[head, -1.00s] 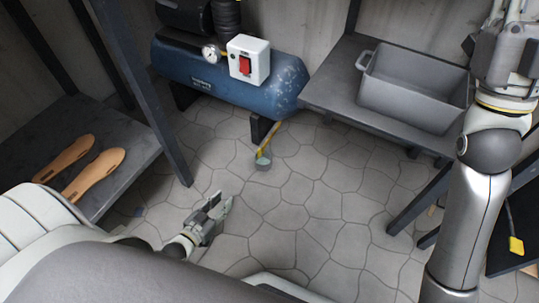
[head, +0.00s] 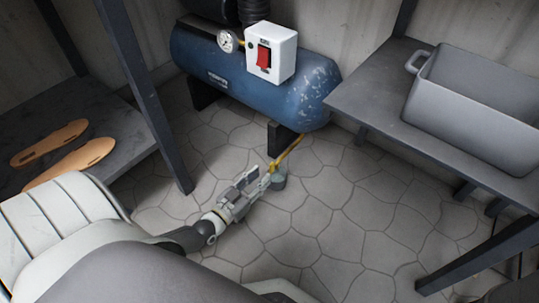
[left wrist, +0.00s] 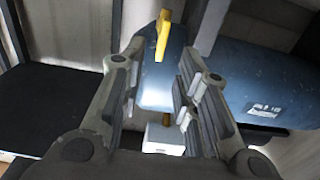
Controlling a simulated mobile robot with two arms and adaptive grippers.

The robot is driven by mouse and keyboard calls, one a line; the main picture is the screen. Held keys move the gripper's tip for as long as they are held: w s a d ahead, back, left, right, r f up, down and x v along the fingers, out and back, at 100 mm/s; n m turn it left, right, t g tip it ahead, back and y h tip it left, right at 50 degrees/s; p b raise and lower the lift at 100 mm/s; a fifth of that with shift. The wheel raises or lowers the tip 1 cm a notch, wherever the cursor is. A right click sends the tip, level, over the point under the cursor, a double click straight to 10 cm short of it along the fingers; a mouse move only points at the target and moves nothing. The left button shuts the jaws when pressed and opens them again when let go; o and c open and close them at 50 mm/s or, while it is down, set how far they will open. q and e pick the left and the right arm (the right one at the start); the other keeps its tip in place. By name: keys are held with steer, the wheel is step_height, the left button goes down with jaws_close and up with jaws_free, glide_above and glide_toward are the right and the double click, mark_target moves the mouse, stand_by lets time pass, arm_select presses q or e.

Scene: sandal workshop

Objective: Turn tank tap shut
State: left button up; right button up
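The blue tank (head: 250,78) lies on dark feet against the back wall. The yellow tap handle (head: 287,152) is a thin bar slanting down from below the tank's right end. My left gripper (head: 262,179) is right by the lower end of this handle; in the head view I cannot tell if they touch. In the left wrist view, the left gripper (left wrist: 160,75) is open, with an empty gap between its fingers. The yellow handle (left wrist: 162,36) shows beyond the fingertips, in line with the gap, with the tank (left wrist: 230,75) behind. My right gripper is out of view.
A white box with a red switch (head: 264,56) and a gauge (head: 228,41) sit on the tank. Shelves stand left and right; the right one (head: 370,88) holds a grey bin (head: 470,112).

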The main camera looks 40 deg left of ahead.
mark_target(270, 168)
arm_select(q)
steer(key=w+b, duration=0.1)
steer(key=w, duration=0.3)
steer(key=shift+w+d+f+b, duration=0.15)
steer(key=shift+b, duration=0.25)
steer(key=shift+w, duration=0.55)
jaws_close()
